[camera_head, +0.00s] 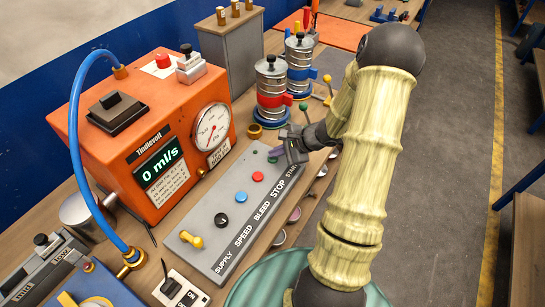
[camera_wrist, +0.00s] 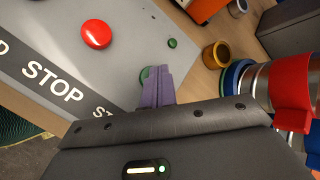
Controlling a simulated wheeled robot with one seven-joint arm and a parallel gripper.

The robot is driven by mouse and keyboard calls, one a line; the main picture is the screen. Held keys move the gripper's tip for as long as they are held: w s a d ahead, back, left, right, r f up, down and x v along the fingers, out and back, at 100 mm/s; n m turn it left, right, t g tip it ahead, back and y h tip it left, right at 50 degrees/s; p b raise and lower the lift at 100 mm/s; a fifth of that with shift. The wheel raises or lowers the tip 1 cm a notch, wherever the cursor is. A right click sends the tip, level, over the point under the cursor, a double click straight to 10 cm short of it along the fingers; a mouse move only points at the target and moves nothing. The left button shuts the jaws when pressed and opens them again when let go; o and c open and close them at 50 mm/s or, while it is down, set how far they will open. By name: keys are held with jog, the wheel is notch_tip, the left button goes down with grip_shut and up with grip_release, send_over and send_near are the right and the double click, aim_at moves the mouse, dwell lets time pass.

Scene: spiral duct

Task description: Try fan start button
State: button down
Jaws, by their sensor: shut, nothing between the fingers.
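The grey control panel (camera_head: 210,240) lies on the bench, with printed labels SUPPLY, SPEED, BLEED, STOP and part of START. The green start button (camera_wrist: 145,75) is at its far end; in the wrist view my fingers cover most of it. A smaller green spot (camera_wrist: 172,43) sits beyond it on the panel. The red stop button (camera_wrist: 96,34) is beside it, also visible in the head view (camera_head: 258,176). My gripper (camera_wrist: 158,82) is shut and empty, its tips right over or at the start button (camera_head: 272,160). I cannot tell whether they touch it.
A brass ring (camera_head: 254,131) and metal canisters (camera_head: 272,92) stand close beyond the gripper. The panel also carries blue, black and yellow controls.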

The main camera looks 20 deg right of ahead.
aim_at(277, 158)
jog(key=shift+s+r+p, duration=0.1)
jog(key=shift+r+p, duration=0.3)
jog(key=shift+r, duration=0.4)
jog(key=shift+r+p, duration=1.65)
jog(key=shift+r, duration=0.9)
jog(key=s+a+r+n+g+h, duration=0.2)
jog(key=s+a+r+n+h, duration=0.1)
jog(key=s+n, duration=0.4)
jog(key=s+a+r+n+g+h, duration=0.2)
jog(key=s+a+r+n, duration=0.4)
jog(key=n, duration=0.5)
jog(key=shift+s+a+h, duration=0.8)
jog(key=shift+s+a, duration=0.4)
